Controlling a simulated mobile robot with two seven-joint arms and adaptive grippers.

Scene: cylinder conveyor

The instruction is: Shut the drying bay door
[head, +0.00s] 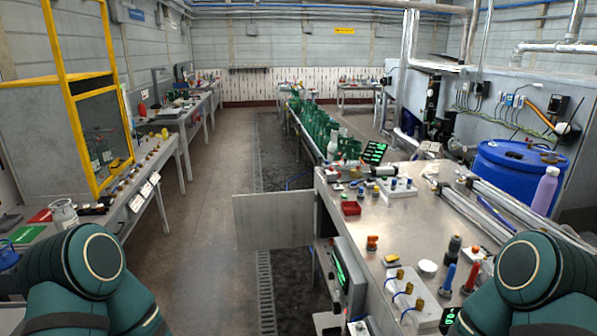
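Neither gripper is in view.
A control box (347,278) juts from the bench's left side, below the door's right end. A yellow-framed cabinet (95,120) and cluttered bench stand at left. The aisle floor (205,215) is clear.

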